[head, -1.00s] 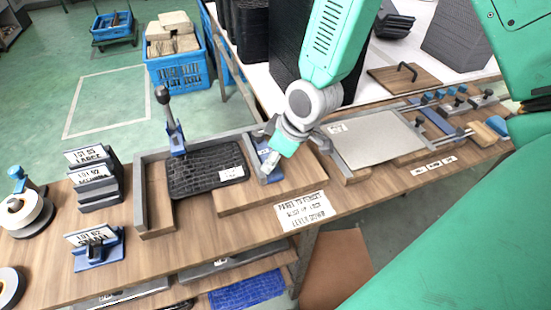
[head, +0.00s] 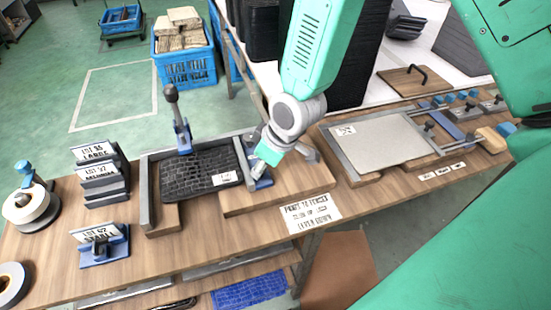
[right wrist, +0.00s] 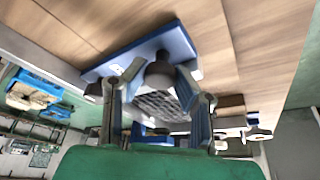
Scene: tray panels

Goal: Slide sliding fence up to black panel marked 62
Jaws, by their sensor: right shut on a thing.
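The black panel (head: 197,172), crocodile-textured with a small white label whose number I cannot read, lies flat in the wooden jig. Its left edge is at the grey left rail (head: 147,195). The sliding fence (head: 243,164), a grey bar with a blue base, stands at the panel's right edge; I cannot tell whether they touch. My right gripper (head: 266,157) is shut on the fence's dark knob, which shows between its fingers in the right wrist view (right wrist: 160,73) above the blue base (right wrist: 128,57). My left gripper is not in view.
A toggle lever (head: 178,118) with a black knob stands behind the panel. Labelled lot stands (head: 102,180) are on the left, a tape roll (head: 25,205) beyond them. A second jig with a grey plate (head: 378,140) is on the right. An instruction card (head: 310,213) lies in front.

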